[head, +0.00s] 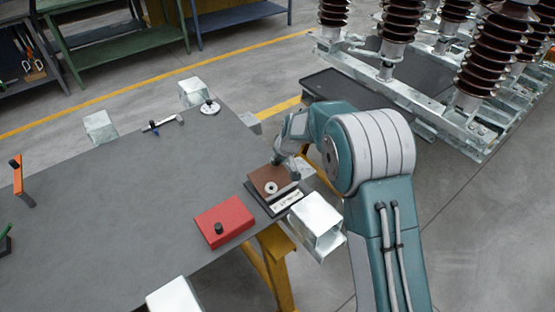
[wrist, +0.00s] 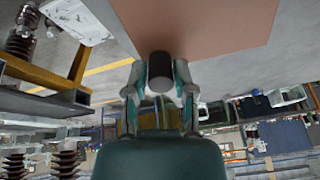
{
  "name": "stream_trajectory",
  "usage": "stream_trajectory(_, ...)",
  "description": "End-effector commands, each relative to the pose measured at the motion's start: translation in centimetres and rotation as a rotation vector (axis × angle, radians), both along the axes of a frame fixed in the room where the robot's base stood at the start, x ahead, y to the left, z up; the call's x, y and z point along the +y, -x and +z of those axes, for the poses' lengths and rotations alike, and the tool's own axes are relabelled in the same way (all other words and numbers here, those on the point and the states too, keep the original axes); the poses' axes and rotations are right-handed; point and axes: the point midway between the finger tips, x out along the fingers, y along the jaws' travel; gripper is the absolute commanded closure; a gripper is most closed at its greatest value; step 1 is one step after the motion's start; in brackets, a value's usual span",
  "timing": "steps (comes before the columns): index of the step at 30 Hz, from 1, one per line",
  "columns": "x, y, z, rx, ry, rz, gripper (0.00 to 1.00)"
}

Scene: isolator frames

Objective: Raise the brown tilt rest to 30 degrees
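The brown tilt rest (head: 264,177) stands near the right edge of the grey table, on a dark base with a pale marked strip (head: 287,202). A pale ring (head: 271,187) lies on its brown plate. I cannot read the strip or tell the plate's exact angle. My gripper (head: 281,163) is at the plate's far edge. In the wrist view the underside or face of the brown plate (wrist: 205,25) fills the top, with a dark round knob (wrist: 160,68) at its edge. My gripper's fingers (wrist: 160,80) sit against both sides of the knob.
A red block with a black knob (head: 225,221) lies beside the rest. Metal square tubes (head: 318,222) stick out at the table edges. A small round piece (head: 210,107) and a pale bar tool (head: 162,123) lie at the back. The table's middle (head: 120,200) is clear.

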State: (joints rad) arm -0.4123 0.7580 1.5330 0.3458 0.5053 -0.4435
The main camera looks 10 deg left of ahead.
Motion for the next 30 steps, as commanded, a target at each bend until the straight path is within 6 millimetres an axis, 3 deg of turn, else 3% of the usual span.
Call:
stream_trajectory(14, 0.1, 0.0, 0.3, -0.002, 0.000, -0.001, 0.35)
stream_trajectory(30, -2.9, 2.5, 9.3, -0.003, 0.000, -0.002, 0.35)
